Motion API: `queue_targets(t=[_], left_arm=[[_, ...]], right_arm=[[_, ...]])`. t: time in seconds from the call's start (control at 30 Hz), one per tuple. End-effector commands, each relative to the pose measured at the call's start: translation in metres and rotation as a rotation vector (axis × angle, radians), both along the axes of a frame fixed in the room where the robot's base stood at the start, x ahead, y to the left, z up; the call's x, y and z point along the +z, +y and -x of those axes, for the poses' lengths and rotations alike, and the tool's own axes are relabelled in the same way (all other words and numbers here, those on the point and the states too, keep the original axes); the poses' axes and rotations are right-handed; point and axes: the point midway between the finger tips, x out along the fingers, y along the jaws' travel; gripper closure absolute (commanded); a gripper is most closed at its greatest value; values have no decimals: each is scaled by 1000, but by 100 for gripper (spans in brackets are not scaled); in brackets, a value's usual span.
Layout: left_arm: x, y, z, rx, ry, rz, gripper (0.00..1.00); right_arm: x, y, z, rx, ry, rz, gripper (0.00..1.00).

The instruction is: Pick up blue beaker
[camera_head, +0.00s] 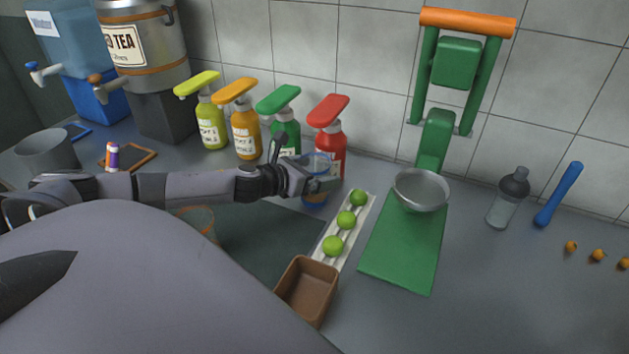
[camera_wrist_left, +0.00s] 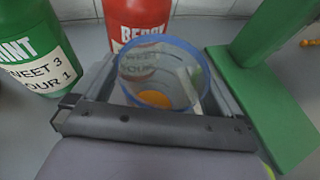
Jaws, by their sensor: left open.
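The blue beaker (camera_head: 315,199) is a clear cup with a blue rim and stands on the counter in front of the red pump bottle. My left gripper (camera_head: 322,183) is at the beaker and hides its middle in the head view. In the left wrist view, the blue-rimmed beaker (camera_wrist_left: 160,72) sits between the two fingers of my open left gripper (camera_wrist_left: 158,95). Something orange shows through the beaker's bottom. Whether a finger touches its wall, I cannot tell. My right gripper is not in view.
Several pump bottles, including the red one (camera_head: 329,139) and green one (camera_head: 284,135), stand close behind. Limes lie on a white tray (camera_head: 327,256) right of the beaker, with a brown box (camera_head: 307,290) in front. The green press (camera_head: 438,140) holds a metal bowl (camera_head: 421,191).

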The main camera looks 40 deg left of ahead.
Motion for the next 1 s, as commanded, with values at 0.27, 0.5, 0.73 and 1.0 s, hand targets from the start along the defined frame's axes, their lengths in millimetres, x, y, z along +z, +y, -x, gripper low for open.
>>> queue_targets(t=[0.27,0.5,0.73,1.0], left_arm=[[0,0,0,0,0,0,23],[0,0,0,1,0,0,58],[1,0,0,1,0,0,58],[9,-1,4,-1,0,-2,58]], right_arm=[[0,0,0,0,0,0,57],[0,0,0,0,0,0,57],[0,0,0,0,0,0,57],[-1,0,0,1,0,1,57]])
